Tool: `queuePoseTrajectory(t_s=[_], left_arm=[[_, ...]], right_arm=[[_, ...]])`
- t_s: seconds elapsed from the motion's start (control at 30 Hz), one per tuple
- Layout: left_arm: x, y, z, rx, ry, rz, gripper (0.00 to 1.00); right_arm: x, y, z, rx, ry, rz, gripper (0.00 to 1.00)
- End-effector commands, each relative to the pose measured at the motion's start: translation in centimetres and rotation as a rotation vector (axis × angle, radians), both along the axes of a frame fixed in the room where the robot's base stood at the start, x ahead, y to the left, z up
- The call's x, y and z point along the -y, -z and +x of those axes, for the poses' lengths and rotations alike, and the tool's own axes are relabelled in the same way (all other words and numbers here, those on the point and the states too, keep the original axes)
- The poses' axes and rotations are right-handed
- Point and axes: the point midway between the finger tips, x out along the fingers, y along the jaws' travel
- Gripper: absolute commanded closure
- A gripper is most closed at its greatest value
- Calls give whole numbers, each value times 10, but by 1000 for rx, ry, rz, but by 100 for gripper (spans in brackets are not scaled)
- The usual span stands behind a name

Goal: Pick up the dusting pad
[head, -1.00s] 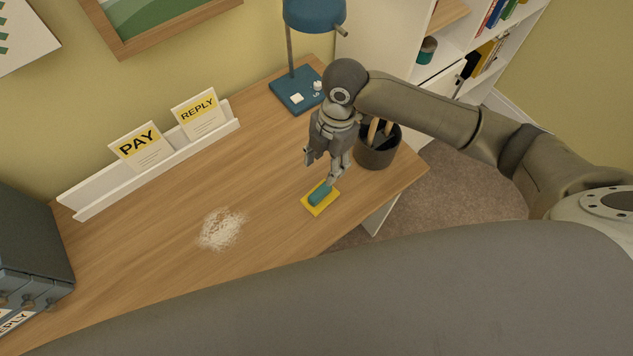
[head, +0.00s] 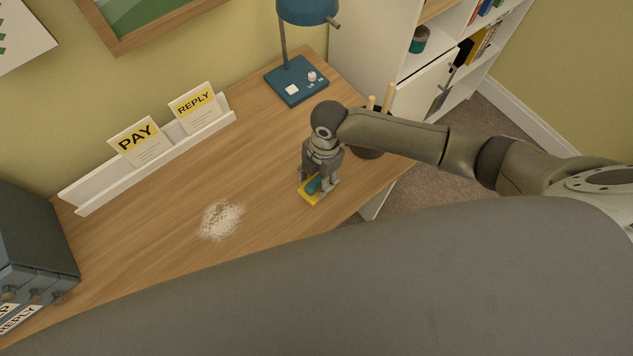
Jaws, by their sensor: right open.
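The dusting pad (head: 313,187) has a yellow base and a teal grip on top. It lies on the wooden desk (head: 160,215) near the front right edge. My right gripper (head: 319,185) is open and points down over the pad, with its fingers on either side of the teal grip. The gripper hides part of the pad, and I cannot tell whether the fingers touch it. My left gripper is not in the head view.
A patch of white powder (head: 221,220) lies left of the pad. A dark pen cup (head: 369,151) stands close behind my right arm.

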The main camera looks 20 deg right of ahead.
Motion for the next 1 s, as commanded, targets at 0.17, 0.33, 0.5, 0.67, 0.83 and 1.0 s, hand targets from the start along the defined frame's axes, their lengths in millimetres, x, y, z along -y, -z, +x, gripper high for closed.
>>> queuePoseTrajectory(t_s=[0.17, 0.33, 0.5, 0.67, 0.83, 1.0], left_arm=[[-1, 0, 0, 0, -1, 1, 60], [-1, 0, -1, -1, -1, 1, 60], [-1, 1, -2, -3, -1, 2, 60], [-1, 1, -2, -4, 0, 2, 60], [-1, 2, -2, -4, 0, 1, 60], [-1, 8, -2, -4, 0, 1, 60]], right_arm=[[0, 0, 0, 0, 0, 0, 58], [0, 0, 0, 0, 0, 0, 80], [0, 0, 0, 0, 0, 0, 100], [0, 0, 0, 0, 0, 0, 100], [0, -3, 0, 1, 0, 0, 100], [0, -15, 0, 1, -1, 2, 100]])
